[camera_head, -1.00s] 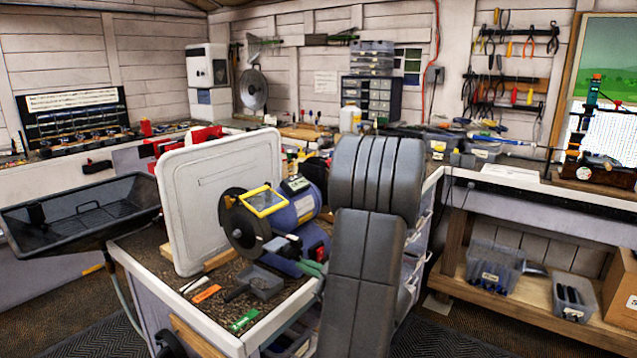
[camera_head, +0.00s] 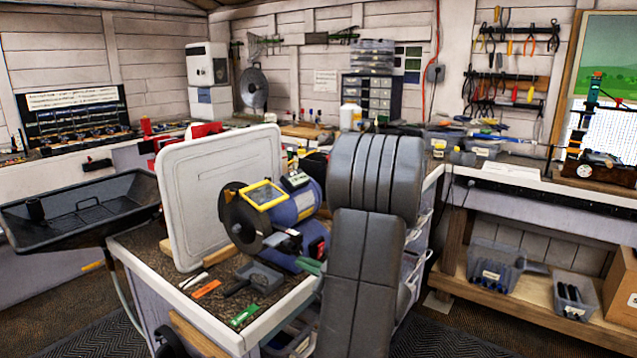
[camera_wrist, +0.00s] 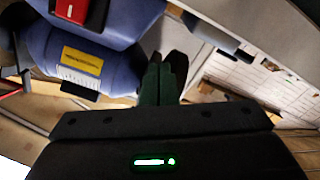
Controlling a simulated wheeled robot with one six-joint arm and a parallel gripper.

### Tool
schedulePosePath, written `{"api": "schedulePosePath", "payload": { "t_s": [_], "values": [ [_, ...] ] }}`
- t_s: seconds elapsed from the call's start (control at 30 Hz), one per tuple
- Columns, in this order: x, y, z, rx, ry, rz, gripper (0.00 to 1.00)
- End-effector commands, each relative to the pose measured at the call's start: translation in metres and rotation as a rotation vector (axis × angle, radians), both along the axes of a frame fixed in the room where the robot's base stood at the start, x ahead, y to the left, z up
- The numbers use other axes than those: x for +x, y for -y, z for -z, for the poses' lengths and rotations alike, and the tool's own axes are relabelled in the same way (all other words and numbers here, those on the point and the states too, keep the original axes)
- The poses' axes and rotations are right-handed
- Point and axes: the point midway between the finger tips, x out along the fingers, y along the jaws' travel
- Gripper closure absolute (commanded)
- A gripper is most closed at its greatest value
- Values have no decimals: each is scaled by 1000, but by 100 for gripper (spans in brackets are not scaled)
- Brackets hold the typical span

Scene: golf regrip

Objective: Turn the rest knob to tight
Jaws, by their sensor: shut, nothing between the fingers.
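The blue bench grinder (camera_head: 302,208) stands on the near bench, with a dark wheel (camera_head: 238,222) and a yellow-framed eye shield (camera_head: 264,198). The grey tool rest (camera_head: 284,242) sits in front of the wheel. I cannot pick out its knob for certain in either view. My gripper (camera_head: 310,266) shows as green fingers just right of the grinder's base, partly hidden by my arm. In the wrist view the green, dark-tipped fingers (camera_wrist: 165,78) are together and empty. The grinder's blue body (camera_wrist: 70,62) and red switch (camera_wrist: 73,10) are to their left.
A white panel (camera_head: 215,195) stands behind the grinder. A grey scoop (camera_head: 262,277), an orange item (camera_head: 207,289) and a green item (camera_head: 244,314) lie on the bench (camera_head: 220,333) in front. A black tray (camera_head: 80,215) is at left. My arm covers the bench's right side.

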Motion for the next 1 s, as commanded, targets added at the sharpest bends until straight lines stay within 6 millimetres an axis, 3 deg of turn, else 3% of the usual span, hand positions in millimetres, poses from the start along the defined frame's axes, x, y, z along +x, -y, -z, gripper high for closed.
{"api": "schedulePosePath", "payload": {
  "t_s": [0.6, 1.0],
  "values": [
    [-34, 48, 1, -1, -1, 4, 100],
    [-34, 45, -1, -1, -2, -7, 100]
  ]
}}
